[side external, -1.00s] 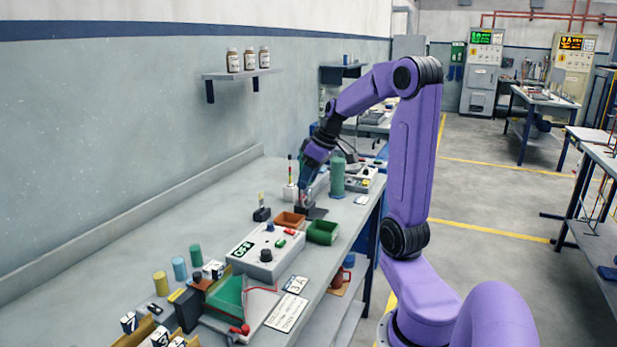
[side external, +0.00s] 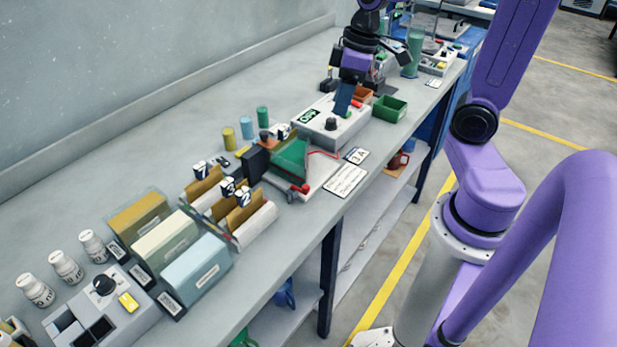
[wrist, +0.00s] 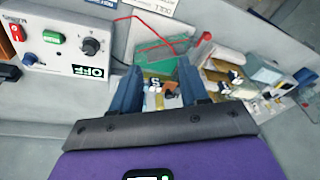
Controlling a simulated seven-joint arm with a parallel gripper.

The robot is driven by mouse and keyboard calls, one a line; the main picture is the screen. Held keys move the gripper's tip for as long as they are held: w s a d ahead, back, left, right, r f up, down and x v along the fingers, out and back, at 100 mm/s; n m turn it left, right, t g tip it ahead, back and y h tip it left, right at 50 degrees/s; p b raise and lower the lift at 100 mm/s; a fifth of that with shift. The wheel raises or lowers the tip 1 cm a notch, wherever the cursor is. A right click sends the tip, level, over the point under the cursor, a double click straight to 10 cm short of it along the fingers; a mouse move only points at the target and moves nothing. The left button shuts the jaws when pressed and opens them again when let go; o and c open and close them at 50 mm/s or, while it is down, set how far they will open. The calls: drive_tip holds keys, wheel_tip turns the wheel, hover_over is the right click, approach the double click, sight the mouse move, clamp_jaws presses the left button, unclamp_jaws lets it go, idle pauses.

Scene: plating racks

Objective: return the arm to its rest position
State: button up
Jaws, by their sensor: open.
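My purple arm reaches in from the right, and its upper part leaves the top of the side external view. My gripper (side external: 343,108) points down over the bench, in front of or above the grey control box (side external: 325,128). I cannot tell the exact height. In the wrist view my gripper (wrist: 158,75) has its two blue fingers apart, with nothing held between them. The control box (wrist: 70,45) lies left of the fingers there, with its OFF label, black knob and coloured buttons.
A green sloped device (side external: 292,157) with a red cord sits left of the gripper. Several coloured cylinders, folders and white bottles (side external: 66,266) stand further left. Bare bench runs along the wall.

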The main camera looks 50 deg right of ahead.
drive_tip(key=s+a+f+n, duration=0.1)
drive_tip(key=s+a+n, duration=0.2)
drive_tip(key=s+a, duration=0.2)
drive_tip(key=s+a+f+n+g+h, duration=0.1)
drive_tip(key=s+a+f+n, duration=0.1)
drive_tip(key=s, duration=0.9)
drive_tip(key=a+n, duration=0.1)
drive_tip(key=a, duration=0.1)
drive_tip(key=shift+a+n+g+h, duration=0.3)
drive_tip(key=shift+a+n, duration=0.1)
